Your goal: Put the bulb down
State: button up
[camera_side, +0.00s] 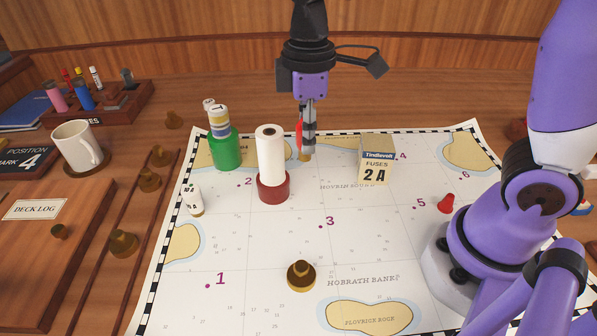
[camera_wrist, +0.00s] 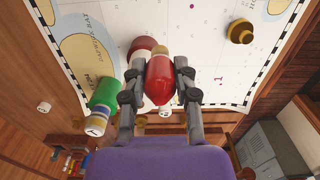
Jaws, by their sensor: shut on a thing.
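My gripper (camera_side: 308,148) is shut on a red bulb with a brass base. In the side view the bulb (camera_side: 299,136) shows beside the fingers, partly hidden by them, its brass end pointing down. It hangs over the far part of the chart, right of the white cylinder and left of the fuse box; I cannot tell whether its base touches the chart. In the wrist view the bulb (camera_wrist: 160,82) sits between both fingers of my gripper (camera_wrist: 159,72), brass end away from the palm.
A white cylinder (camera_side: 270,155) in a red holder (camera_side: 273,190) and a green holder (camera_side: 225,152) stand left. A fuse box (camera_side: 376,165) stands right. A brass weight (camera_side: 301,277) and a small red piece (camera_side: 446,204) sit on the chart (camera_side: 260,240), whose middle is clear.

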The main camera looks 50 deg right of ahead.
jog(key=s+a+n, duration=0.4)
jog(key=a, duration=0.7)
jog(key=s+a+n, duration=0.3)
jog(key=s+a, duration=0.1)
jog(key=a, duration=0.6)
jog(key=w+d+f, duration=0.1)
jog(key=w+f, duration=0.1)
jog(key=w, duration=0.1)
jog(key=w+d+f, duration=0.1)
jog(key=w+f, duration=0.1)
jog(key=w, duration=0.1)
jog(key=w+d+f, duration=0.1)
jog(key=w+f, duration=0.1)
jog(key=w, duration=0.1)
jog(key=shift+w+d+f, duration=0.3)
jog(key=shift+w+f, duration=0.2)
jog(key=shift+f, duration=1.95)
jog(key=shift+f, duration=0.1)
jog(key=o, duration=0.8)
jog(key=shift+o, duration=0.2)
